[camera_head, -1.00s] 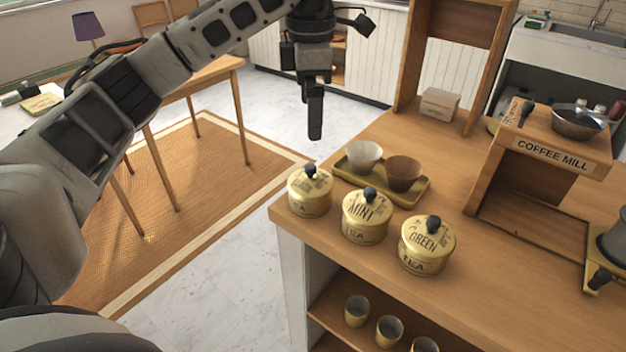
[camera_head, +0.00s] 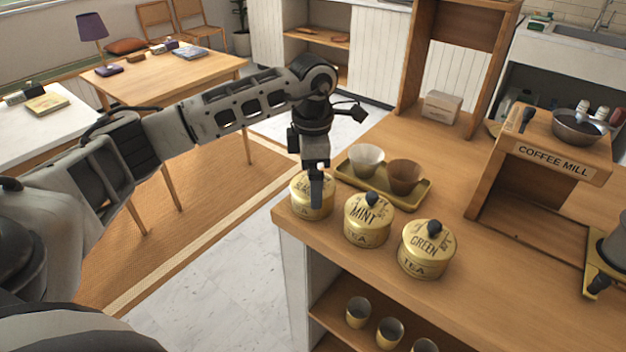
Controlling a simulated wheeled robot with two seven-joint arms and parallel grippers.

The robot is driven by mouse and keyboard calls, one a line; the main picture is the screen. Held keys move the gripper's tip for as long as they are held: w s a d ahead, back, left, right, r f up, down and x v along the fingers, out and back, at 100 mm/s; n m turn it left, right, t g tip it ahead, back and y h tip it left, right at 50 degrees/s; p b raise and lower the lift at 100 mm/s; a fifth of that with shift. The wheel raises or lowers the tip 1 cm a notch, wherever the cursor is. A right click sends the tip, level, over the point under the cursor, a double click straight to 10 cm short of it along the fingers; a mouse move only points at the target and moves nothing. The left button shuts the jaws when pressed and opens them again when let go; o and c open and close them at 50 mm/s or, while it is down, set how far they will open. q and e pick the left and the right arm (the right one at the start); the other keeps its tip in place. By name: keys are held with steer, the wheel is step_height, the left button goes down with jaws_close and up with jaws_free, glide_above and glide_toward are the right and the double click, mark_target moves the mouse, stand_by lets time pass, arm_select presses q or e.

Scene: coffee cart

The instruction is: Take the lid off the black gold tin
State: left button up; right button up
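The gold tin (camera_head: 299,203) at the left end of the row stands on the wooden counter, and part of a label, apparently "BLACK", shows on its lid. My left gripper (camera_head: 316,192) points straight down over this tin, its fingers in front of the lid's middle. The lid's black knob is hidden behind the fingers. The fingers are seen edge-on, so I cannot tell whether they are open or touching the knob. The lid sits on the tin. My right gripper is not in view.
The MINT tin (camera_head: 366,229) and GREEN tin (camera_head: 426,258) stand close to the right. A gold tray (camera_head: 411,203) with a white cup (camera_head: 366,159) and a brown cup (camera_head: 404,175) lies just behind. The coffee mill (camera_head: 552,158) stands farther right.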

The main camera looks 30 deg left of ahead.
arm_select(q)
steer(key=c, duration=0.9)
